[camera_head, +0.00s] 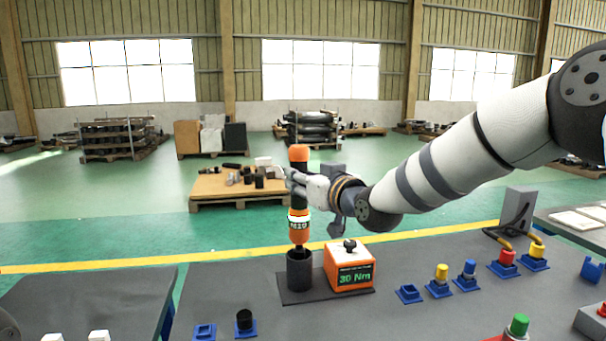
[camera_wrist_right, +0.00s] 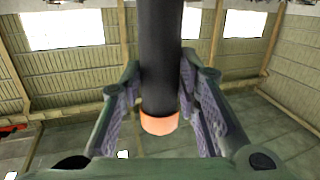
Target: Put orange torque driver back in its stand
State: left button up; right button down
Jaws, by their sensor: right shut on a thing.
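The orange torque driver (camera_head: 299,217) is upright in the head view, with an orange cap, a black grip and an orange lower body. My right gripper (camera_head: 296,183) is shut around its black grip; in the right wrist view the black shaft (camera_wrist_right: 160,60) stands between the two fingers (camera_wrist_right: 160,95). The stand is a black cylindrical cup (camera_head: 299,270) on a dark base plate (camera_head: 300,296). The driver's thin tip is at the cup's mouth, directly above or slightly inside it; I cannot tell which.
An orange box with a "30 Nm" display (camera_head: 350,268) stands right beside the cup. Blue holders with coloured plugs (camera_head: 441,281) line the table to the right. A black plug (camera_head: 244,320) sits in a blue holder at the front left. The table between is clear.

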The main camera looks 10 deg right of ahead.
aim_at(303, 208)
jog(key=shift+f+b, duration=0.35)
jog(key=shift+f, duration=2.8)
jog(key=c, duration=1.2)
grip_release()
jog(key=shift+o, duration=0.4)
jog(key=shift+f, duration=0.4)
jog(key=shift+s+r, duration=0.2)
jog(key=shift+s, duration=0.05)
jog(key=shift+s+d+r+p, duration=0.15)
jog(key=shift+s+r+p, duration=0.1)
jog(key=shift+s, duration=0.2)
jog(key=shift+s+d+r+p, duration=0.15)
jog(key=shift+s+p, duration=0.1)
jog(key=shift+s, duration=0.15)
jog(key=shift+s+d+f, duration=0.15)
jog(key=shift+s+d, duration=0.05)
jog(key=shift+s, duration=0.4)
jog(key=shift+s+d+f, duration=0.15)
jog(key=shift+s, duration=0.4)
pick_arm(q)
jog(key=shift+w+r, duration=0.2)
pick_arm(e)
jog(key=shift+s, duration=0.2)
